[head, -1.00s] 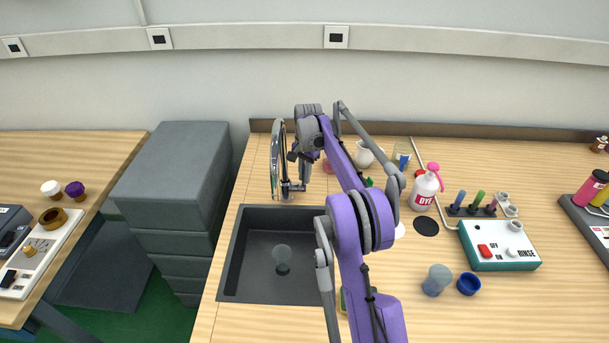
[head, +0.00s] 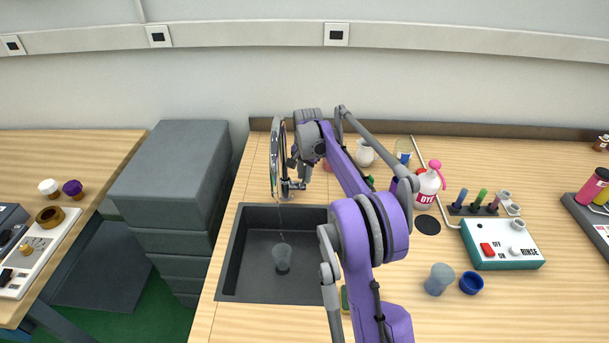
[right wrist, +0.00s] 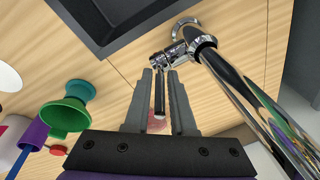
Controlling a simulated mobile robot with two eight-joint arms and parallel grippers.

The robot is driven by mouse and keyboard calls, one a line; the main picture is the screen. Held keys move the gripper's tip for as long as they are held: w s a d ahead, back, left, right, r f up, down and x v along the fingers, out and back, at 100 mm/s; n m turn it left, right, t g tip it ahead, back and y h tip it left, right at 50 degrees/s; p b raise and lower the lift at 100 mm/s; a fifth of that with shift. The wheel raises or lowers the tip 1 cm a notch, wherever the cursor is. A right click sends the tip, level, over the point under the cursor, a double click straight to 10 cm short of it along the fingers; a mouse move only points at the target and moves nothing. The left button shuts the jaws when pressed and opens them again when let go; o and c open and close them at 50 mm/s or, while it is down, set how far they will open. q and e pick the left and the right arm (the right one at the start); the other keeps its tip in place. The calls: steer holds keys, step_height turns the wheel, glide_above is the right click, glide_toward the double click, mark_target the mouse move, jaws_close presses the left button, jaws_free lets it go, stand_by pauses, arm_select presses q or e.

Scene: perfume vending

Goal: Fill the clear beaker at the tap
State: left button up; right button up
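The clear beaker (head: 282,258) stands upright in the dark sink (head: 232,270), below the tap. The chrome tap (head: 275,165) is at the sink's back edge; it also shows in the right wrist view (right wrist: 240,85). A thin line like a water stream runs from the tap down to the beaker; the water level cannot be made out. My right gripper (head: 298,168) is beside the tap. In the right wrist view its fingers (right wrist: 160,75) are apart on either side of the tap's thin lever (right wrist: 159,97), with gaps showing. My left gripper is out of view.
Right of my right arm are a pink-topped DYE bottle (head: 428,188), a tube rack (head: 472,210), a rinse box (head: 503,246), another grey see-through beaker (head: 438,279) and a blue cup (head: 471,283). A green funnel-like item (right wrist: 68,108) is near the gripper.

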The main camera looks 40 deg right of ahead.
steer(key=shift+o, duration=1.2)
steer(key=shift+r, duration=0.1)
step_height(320, 180, up, 10)
steer(key=s, duration=0.1)
steer(key=shift+s+a+r, duration=0.25)
steer(key=shift+s+a, duration=0.1)
steer(key=shift+a, duration=0.05)
